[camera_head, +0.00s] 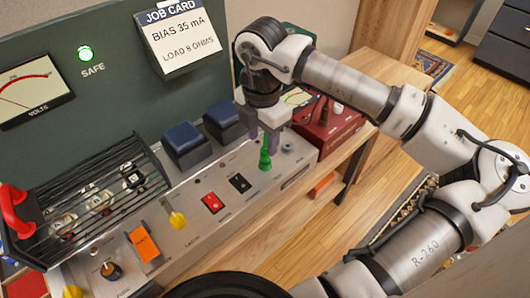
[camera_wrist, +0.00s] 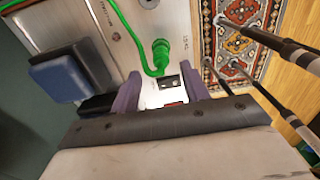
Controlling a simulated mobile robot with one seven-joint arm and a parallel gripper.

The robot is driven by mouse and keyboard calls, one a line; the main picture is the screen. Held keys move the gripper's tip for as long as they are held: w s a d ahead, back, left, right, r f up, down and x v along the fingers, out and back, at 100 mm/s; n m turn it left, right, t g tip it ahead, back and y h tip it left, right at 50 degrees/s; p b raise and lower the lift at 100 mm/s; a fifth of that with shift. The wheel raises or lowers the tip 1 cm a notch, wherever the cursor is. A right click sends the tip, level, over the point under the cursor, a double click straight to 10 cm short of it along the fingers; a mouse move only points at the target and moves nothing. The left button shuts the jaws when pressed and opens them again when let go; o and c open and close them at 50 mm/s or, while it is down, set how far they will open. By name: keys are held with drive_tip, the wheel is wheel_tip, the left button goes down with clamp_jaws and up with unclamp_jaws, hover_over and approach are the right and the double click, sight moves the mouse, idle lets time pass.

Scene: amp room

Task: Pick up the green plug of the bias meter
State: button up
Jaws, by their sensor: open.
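The green plug (camera_head: 265,157) stands upright at the right end of the grey amp panel, below my gripper (camera_head: 266,139). In the wrist view the plug (camera_wrist: 161,55) shows beyond the fingertips, roughly centred between them, with a green cable curving off to the upper left. My gripper (camera_wrist: 163,88) is open, with its two purple fingers apart and not visibly touching the plug. Whether the plug sits in a socket is hard to tell. A red box (camera_head: 327,128) with a partly hidden dial, perhaps the bias meter, stands behind my gripper at the right.
Two blue-topped blocks (camera_head: 186,142) stand left of my gripper. Red and black switches (camera_head: 212,203) and a yellow knob (camera_head: 177,220) are on the panel nearby. A black wire cage (camera_head: 95,190) with a red handle is at the left. A job card (camera_head: 182,35) hangs behind.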

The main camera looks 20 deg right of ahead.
sight(265, 147)
drive_tip(key=f, duration=0.2)
drive_tip(key=f+p, duration=0.1)
drive_tip(key=f, duration=0.1)
drive_tip(key=shift+d+f, duration=0.1)
drive_tip(key=shift+d, duration=0.2)
drive_tip(key=shift+c, duration=0.3)
clamp_jaws()
